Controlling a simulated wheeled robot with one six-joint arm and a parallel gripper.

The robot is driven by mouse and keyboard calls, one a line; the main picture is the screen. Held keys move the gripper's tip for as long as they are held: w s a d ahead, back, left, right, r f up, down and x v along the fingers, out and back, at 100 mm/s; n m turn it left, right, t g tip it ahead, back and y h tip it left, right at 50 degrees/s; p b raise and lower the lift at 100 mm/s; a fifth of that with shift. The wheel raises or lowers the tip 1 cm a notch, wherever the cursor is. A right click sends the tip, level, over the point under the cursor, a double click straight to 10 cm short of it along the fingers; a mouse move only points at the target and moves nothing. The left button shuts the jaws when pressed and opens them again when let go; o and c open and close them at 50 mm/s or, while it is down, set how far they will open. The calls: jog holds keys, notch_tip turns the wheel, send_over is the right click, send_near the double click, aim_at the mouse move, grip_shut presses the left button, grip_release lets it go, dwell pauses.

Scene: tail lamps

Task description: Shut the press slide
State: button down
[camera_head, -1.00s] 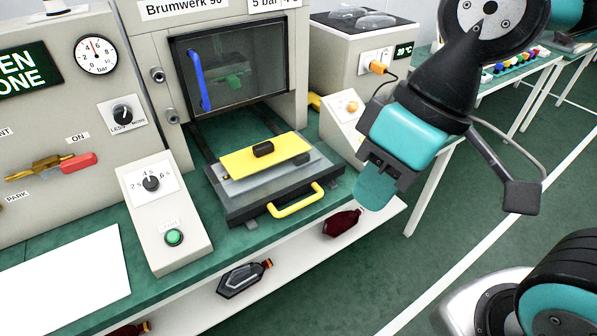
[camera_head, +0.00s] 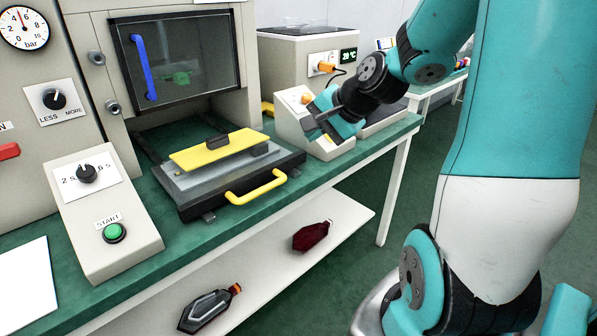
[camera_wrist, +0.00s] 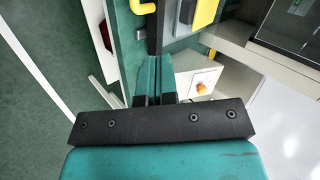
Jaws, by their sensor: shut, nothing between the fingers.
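The press slide (camera_head: 205,202) is a dark tray with a grey plate, pulled out in front of the press opening. A yellow plate (camera_head: 190,156) with a black knob lies on it. Its yellow handle (camera_head: 258,190) faces the front edge of the bench. My gripper (camera_head: 324,124) is shut and empty, to the right of the slide and apart from the handle in the head view. In the wrist view the shut teal fingers (camera_wrist: 153,70) point towards the slide, and the handle (camera_wrist: 143,7) shows at the top edge.
The press window (camera_head: 180,65) has a blue handle and stands above the opening. A control box with a green start button (camera_head: 115,232) is left of the slide. A small sloped box (camera_head: 292,125) stands close to my gripper.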

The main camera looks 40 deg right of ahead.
aim_at(294, 148)
jog(key=d+f+m+h+b, duration=0.1)
jog(key=d+f+m, duration=0.2)
jog(key=d, duration=0.3)
jog(key=shift+t, duration=0.4)
jog(key=b+x, duration=0.1)
jog(key=x, duration=0.8)
jog(key=shift+w+d+f, duration=0.1)
jog(key=shift+f, duration=0.15)
jog(key=w, duration=0.3)
jog(key=shift+w+r, duration=0.1)
jog(key=shift+w, duration=0.4)
jog(key=shift+p, duration=0.3)
